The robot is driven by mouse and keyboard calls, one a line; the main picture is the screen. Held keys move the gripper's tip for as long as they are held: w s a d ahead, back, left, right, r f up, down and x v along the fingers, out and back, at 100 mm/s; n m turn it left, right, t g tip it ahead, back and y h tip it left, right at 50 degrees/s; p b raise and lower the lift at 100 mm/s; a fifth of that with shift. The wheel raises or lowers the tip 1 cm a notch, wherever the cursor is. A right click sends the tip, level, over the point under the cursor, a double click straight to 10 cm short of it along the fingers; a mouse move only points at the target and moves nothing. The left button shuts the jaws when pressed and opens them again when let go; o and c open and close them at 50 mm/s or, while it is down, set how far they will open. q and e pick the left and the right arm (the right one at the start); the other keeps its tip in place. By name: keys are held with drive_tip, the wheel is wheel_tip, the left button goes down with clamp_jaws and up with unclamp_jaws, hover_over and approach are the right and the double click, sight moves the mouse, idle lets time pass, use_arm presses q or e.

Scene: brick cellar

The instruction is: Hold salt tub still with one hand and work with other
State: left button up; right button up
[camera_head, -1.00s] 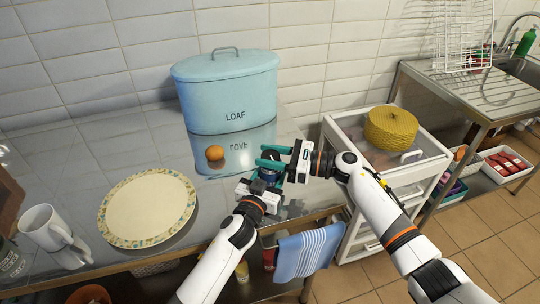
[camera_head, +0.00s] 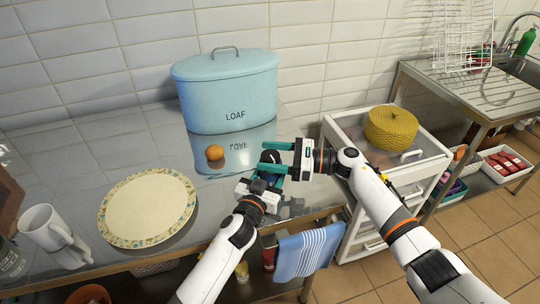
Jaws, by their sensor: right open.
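The salt tub (camera_head: 267,178) is a small dark blue tub with a black top, near the front edge of the steel counter. My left gripper (camera_head: 265,182) has its teal fingers on either side of the tub's body and appears shut on it. My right gripper (camera_head: 276,158) comes in from the right at the height of the tub's top. Its teal fingers are open, spread in front of and behind the black top. The fingers and the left gripper's body hide much of the tub.
A blue LOAF bin (camera_head: 228,95) stands behind, with an egg (camera_head: 214,153) in front of it. A patterned plate (camera_head: 148,208) and white mug (camera_head: 46,228) are at left. A white trolley (camera_head: 425,165) with a yellow basket (camera_head: 391,128) stands at right. A striped towel (camera_head: 302,255) hangs below.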

drive_tip(key=s+d, duration=0.1)
drive_tip(key=d, duration=1)
drive_tip(key=shift+s+d, duration=0.25)
drive_tip(key=shift+s, duration=0.05)
use_arm(q)
drive_tip(key=o, duration=1.1)
drive_tip(key=shift+o, duration=0.2)
drive_tip(key=shift+s, duration=0.1)
drive_tip(key=v, duration=1.2)
drive_tip(key=shift+f, duration=0.1)
